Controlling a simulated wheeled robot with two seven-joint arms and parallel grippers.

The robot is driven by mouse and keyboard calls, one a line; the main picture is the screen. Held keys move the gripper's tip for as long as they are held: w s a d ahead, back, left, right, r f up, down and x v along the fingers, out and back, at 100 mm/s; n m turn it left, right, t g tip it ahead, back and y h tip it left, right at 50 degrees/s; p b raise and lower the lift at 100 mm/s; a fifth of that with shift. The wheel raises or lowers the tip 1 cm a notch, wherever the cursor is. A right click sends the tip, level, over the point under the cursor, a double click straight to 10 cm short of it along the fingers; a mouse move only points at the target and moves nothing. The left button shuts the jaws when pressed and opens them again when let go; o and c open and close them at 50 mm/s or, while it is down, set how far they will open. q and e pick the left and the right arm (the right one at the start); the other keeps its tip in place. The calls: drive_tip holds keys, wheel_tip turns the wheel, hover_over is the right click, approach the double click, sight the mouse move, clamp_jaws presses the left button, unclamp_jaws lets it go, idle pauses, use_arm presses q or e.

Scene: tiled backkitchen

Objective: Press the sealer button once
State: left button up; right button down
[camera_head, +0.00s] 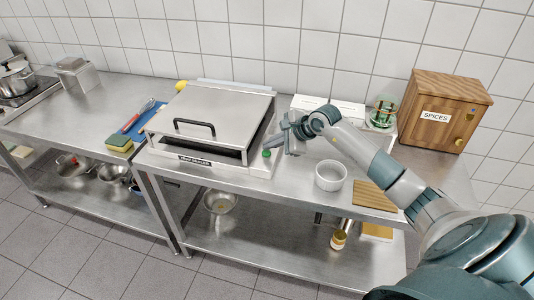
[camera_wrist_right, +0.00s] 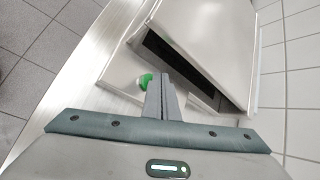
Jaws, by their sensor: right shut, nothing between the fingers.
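The sealer (camera_head: 211,120) is a steel box with a black-handled lid, on the counter in the head view. Its lid stands slightly raised, with a dark gap below; the gap also shows in the right wrist view, under the lid (camera_wrist_right: 205,30). The green button (camera_head: 266,153) is at the sealer's front right corner. In the right wrist view the button (camera_wrist_right: 145,81) is just left of my fingertips. My right gripper (camera_head: 276,143) is shut and empty, its fingertips close to the button. I cannot tell whether they touch it. My left gripper is not in view.
A white ramekin (camera_head: 330,177) and a wooden board (camera_head: 374,196) lie right of the sealer. A wooden spice box (camera_head: 444,110) and a white box (camera_head: 328,108) stand at the back. A sponge (camera_head: 119,144) lies left of the sealer.

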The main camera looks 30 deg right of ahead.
sight(266, 155)
drive_tip(key=shift+s+d+f+b, duration=0.1)
drive_tip(key=shift+d+f+b, duration=0.2)
drive_tip(key=shift+f+b, duration=0.25)
drive_tip(key=shift+s+d+f+b, duration=0.1)
drive_tip(key=shift+d+f+b, duration=0.25)
drive_tip(key=shift+f, duration=0.3)
idle(0.7)
drive_tip(key=shift+a+r, duration=0.1)
drive_tip(key=shift+a, duration=0.05)
idle(0.5)
drive_tip(key=shift+w+a+r, duration=0.25)
drive_tip(key=shift+a+r, duration=0.3)
drive_tip(key=shift+a, duration=0.2)
drive_tip(key=shift+p, duration=0.3)
drive_tip(key=shift+w+a+r+p, duration=0.1)
drive_tip(key=shift+a+r+p, duration=0.2)
drive_tip(key=shift+r, duration=0.6)
drive_tip(key=shift+a+r+p, duration=0.1)
drive_tip(key=shift+r+p, duration=0.3)
drive_tip(key=shift+r, duration=0.5)
drive_tip(key=shift+w+a+r+p, duration=0.1)
drive_tip(key=shift+a+r+p, duration=0.2)
drive_tip(key=shift+r, duration=0.6)
drive_tip(key=shift+s+d+r, duration=0.1)
drive_tip(key=shift+d+r, duration=0.1)
drive_tip(key=shift+p, duration=0.3)
